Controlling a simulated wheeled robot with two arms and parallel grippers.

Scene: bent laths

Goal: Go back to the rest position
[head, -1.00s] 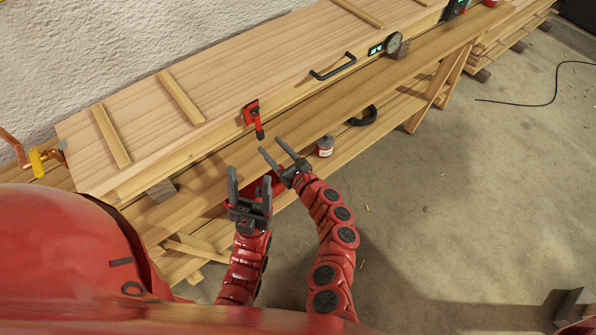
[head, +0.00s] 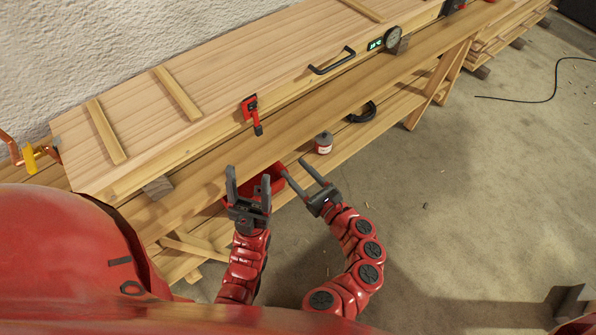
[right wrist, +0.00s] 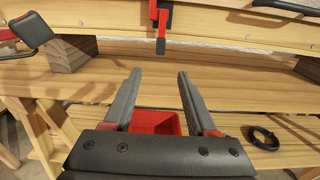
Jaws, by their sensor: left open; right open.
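My left gripper (head: 248,190) is open and empty, pointing up the picture in front of the bench in the head view. My right gripper (head: 306,176) is open and empty to its right, apart from it. In the right wrist view its two fingers (right wrist: 158,95) are spread with nothing held between them. Behind the fingers there is a red tray (right wrist: 152,122), which also shows partly hidden behind the grippers in the head view (head: 268,178).
A wooden panel (head: 210,92) lies on the bench with a red clamp (head: 252,112) at its front edge.

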